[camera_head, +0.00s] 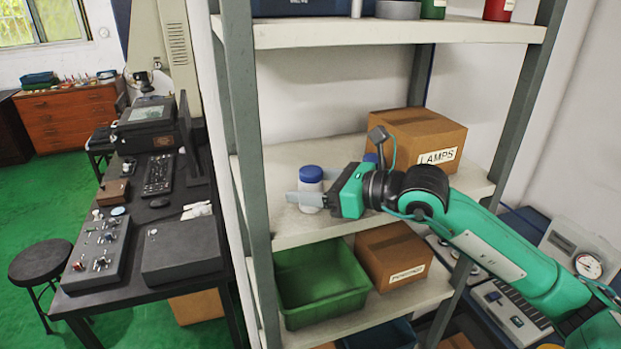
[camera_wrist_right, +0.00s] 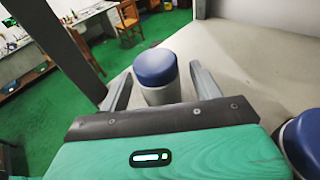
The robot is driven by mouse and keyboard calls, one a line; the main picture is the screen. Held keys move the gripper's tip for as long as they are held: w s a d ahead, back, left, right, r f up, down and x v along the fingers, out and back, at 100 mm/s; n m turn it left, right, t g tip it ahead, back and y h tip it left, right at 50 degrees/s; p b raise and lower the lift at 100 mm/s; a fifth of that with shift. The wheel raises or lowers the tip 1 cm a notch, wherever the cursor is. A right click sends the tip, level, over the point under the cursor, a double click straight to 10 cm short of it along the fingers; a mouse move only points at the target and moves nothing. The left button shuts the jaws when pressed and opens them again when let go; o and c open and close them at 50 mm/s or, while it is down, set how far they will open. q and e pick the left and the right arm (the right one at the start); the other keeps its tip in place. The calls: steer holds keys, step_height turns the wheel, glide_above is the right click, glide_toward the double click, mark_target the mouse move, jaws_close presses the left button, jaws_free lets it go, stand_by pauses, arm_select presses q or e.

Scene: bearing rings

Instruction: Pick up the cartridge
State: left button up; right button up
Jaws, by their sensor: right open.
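A white cartridge with a blue cap (camera_head: 311,174) stands upright on the middle shelf (camera_head: 288,237). My right gripper (camera_head: 306,192) is open and level with it, its fingers pointing left. In the right wrist view the cartridge (camera_wrist_right: 156,72) stands between the two open fingers of the gripper (camera_wrist_right: 160,84). Gaps show there beside it, and no grip is seen. A second blue-capped cartridge (camera_wrist_right: 304,142) shows at that view's lower right; in the head view only a bit of its cap (camera_head: 370,157) shows behind my gripper. My left gripper is out of view.
A LAMPS box (camera_head: 425,130) stands on the same shelf behind my right arm. Below are a green bin (camera_head: 322,303) and another cardboard box (camera_head: 385,247). A grey shelf post (camera_head: 243,130) rises left of the cartridge. The upper shelf (camera_head: 390,33) lies above.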

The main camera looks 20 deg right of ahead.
steer(key=shift+w+a+f, duration=0.1)
steer(key=shift+a, duration=0.05)
steer(key=c, duration=1.1)
steer(key=shift+c, duration=0.2)
